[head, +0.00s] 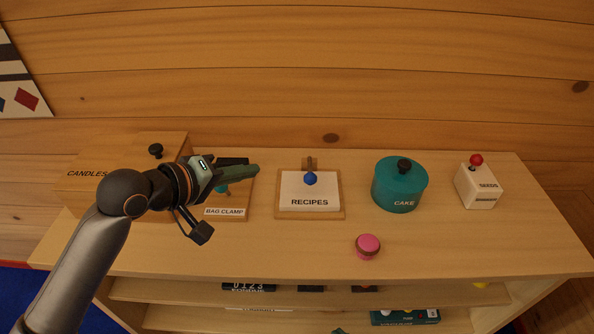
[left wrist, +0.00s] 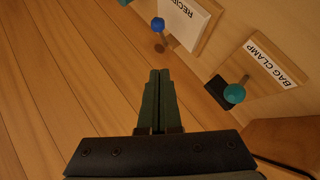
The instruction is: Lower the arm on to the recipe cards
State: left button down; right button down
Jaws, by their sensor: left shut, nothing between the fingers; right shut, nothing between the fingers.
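The recipe cards (head: 309,191) are a white stack labelled RECIPES on a wooden board (head: 340,209) on top of the cabinet. The wooden arm (head: 308,161) is at the far edge of the board, with a blue knob (head: 310,178) that looks raised clear of the cards. The knob (left wrist: 158,24) and part of the cards (left wrist: 183,18) also show at the top of the left wrist view. My left gripper (head: 257,168) is shut and empty, left of the board and above the bag clamp. Its closed fingers (left wrist: 159,76) point towards the knob's side. My right gripper is out of view.
The bag clamp (head: 224,211) with a teal knob lies under my left gripper. A CANDLES box (head: 88,173) stands left, a teal CAKE tin (head: 399,190) and a white SEEDS box (head: 478,188) right. A pink round thing (head: 368,245) lies in front. The wall is close behind.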

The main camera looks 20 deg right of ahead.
pick_arm(q)
send_over(293, 203)
jog(key=w+a, duration=0.2)
jog(key=a, duration=0.1)
notch_tip(293, 203, down, 4)
jog(key=shift+s+d+f, duration=0.3)
jog(key=shift+d+f, duration=0.3)
jog(key=shift+d, duration=0.25)
jog(key=shift+s+d+f, duration=0.25)
jog(key=shift+d+f, duration=0.35)
jog(key=shift+d, duration=0.25)
jog(key=f+t+b, duration=0.1)
jog(key=f+m+t+h+b, duration=0.1)
jog(key=f+b, duration=0.1)
jog(key=s+f+h+b, duration=0.1)
jog(key=b, duration=0.1)
jog(key=shift+a+f+m+t, duration=0.15)
jog(key=shift+f+m+t, duration=0.15)
jog(key=shift+m+t, duration=0.1)
jog(key=shift+a+r, duration=0.1)
jog(key=shift+r, duration=0.1)
